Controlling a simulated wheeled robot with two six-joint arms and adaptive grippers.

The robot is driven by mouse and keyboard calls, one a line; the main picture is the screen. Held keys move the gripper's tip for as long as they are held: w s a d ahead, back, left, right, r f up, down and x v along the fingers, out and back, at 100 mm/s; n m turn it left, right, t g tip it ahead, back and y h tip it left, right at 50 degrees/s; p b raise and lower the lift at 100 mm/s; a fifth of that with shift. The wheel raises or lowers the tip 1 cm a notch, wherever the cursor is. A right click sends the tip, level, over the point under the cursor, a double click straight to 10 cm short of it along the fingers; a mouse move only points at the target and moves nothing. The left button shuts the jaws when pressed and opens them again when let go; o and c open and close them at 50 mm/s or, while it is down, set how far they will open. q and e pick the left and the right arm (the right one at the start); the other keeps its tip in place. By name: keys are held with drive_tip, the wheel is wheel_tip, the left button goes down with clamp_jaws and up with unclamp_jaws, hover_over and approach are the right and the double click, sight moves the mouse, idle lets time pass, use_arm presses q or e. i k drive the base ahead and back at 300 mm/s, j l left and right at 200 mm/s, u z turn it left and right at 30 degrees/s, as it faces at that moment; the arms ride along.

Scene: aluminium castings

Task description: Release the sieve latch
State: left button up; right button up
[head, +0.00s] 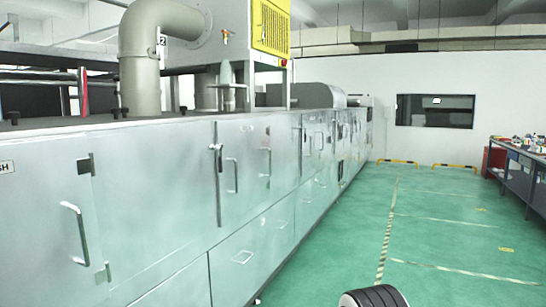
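A long silvery metal machine with door panels (150,190) runs along the left side and away from me. A dark upright latch (217,160) sits at the seam between two door panels, beside a curved bar handle (232,174). It appears closed against the panel. A small dark fitting (85,165) sits at the edge of the nearest left panel, above a larger bar handle (75,232). I cannot tell which fitting is the sieve latch, and no sieve is clearly visible. Neither of my grippers is in view.
A dark ribbed rounded part (374,297) shows at the bottom edge; I cannot tell what it is. A workbench (520,172) with small items stands at the right. Yellow-black floor barriers (398,163) stand by the back wall. The green floor (450,235) between is open.

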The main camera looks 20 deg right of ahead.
sight(220, 147)
drive_tip(key=z, duration=0.15)
drive_tip(key=i+l+u, duration=0.1)
drive_tip(key=i+l, duration=0.5)
drive_tip(key=i+l+u, duration=0.15)
drive_tip(key=l, duration=0.35)
drive_tip(key=i+l+u, duration=0.1)
drive_tip(key=i+l, duration=0.55)
drive_tip(key=l, duration=0.15)
drive_tip(key=i+l+u, duration=0.15)
drive_tip(key=l, duration=0.3)
drive_tip(key=i+l, duration=0.3)
drive_tip(key=l, duration=0.15)
drive_tip(key=i+l+u, duration=0.15)
drive_tip(key=l, duration=0.3)
drive_tip(key=i, duration=0.1)
